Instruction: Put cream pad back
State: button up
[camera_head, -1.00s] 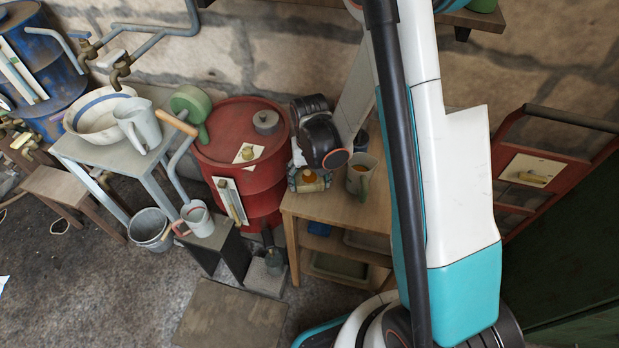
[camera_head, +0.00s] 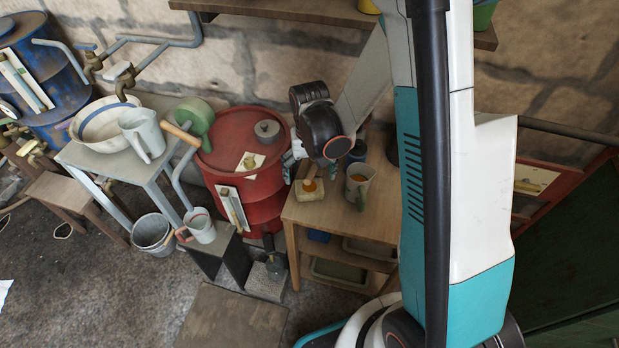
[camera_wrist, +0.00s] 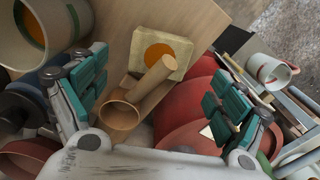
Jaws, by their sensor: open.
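A cream square pad (camera_head: 309,190) with an orange round patch lies on the wooden table (camera_head: 325,212), near its left edge. It also shows in the wrist view (camera_wrist: 179,63), beyond the fingertips and apart from them. My gripper (camera_wrist: 158,98) is open and empty, with its teal finger pads spread wide. In the head view my gripper (camera_head: 291,165) is partly hidden behind my dark wrist, above the gap between table and red drum (camera_head: 225,148). A tan tube with a handle-like rod (camera_wrist: 122,112) shows between the fingers in the wrist view, below them; I cannot tell what it is.
A white mug (camera_head: 199,226) stands on a low stand. A shelf (camera_head: 300,12) hangs above.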

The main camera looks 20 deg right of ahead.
notch_tip(320, 180, up, 5)
jog(key=shift+r+p, duration=0.2)
jog(key=shift+p, duration=0.55)
jog(key=s+r+n+t, duration=0.1)
jog(key=s+r+t, duration=0.2)
jog(key=s+r, duration=0.4)
jog(key=s+r+n+t, duration=0.1)
jog(key=s+r+t, duration=0.3)
jog(key=s+r, duration=0.4)
jog(key=shift+r+n, duration=0.4)
jog(key=shift+r, duration=2.65)
